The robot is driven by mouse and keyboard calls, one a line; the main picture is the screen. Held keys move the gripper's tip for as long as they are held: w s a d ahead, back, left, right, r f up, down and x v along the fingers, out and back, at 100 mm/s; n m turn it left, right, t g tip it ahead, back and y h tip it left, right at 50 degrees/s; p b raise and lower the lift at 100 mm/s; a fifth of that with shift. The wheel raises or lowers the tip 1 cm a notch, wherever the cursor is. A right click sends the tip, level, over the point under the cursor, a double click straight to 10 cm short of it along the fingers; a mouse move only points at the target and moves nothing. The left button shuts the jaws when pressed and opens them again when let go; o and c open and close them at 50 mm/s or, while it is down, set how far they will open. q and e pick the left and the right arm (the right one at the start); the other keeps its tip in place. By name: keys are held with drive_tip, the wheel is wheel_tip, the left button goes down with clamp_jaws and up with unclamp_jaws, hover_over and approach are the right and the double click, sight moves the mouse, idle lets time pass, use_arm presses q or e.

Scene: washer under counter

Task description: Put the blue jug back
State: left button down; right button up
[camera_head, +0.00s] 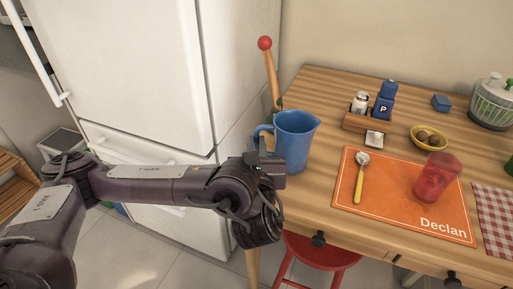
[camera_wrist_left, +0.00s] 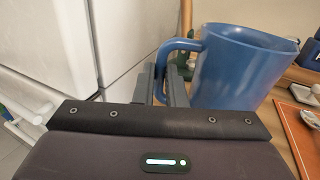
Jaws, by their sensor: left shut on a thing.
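The blue jug (camera_head: 293,142) is upright at the left end of the wooden table, its handle toward the fridge. My left gripper (camera_head: 265,152) comes in from the left and is shut on the jug's handle. In the left wrist view, the fingers (camera_wrist_left: 168,85) reach the handle beside the jug's body (camera_wrist_left: 238,72). The jug's base is partly hidden behind my wrist, and I cannot tell whether it touches the tabletop. My right gripper is not in view.
The table (camera_head: 320,95) holds an orange placemat (camera_head: 385,205) with a spoon (camera_head: 360,180) and red cup (camera_head: 437,177), a condiment caddy (camera_head: 365,124) and a yellow bowl (camera_head: 428,137). A white fridge (camera_head: 140,60) stands left; a red stool (camera_head: 320,255) is below.

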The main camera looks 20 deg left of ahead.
use_arm(q)
drive_tip(key=shift+r, duration=0.1)
drive_tip(key=c, duration=1.5)
unclamp_jaws()
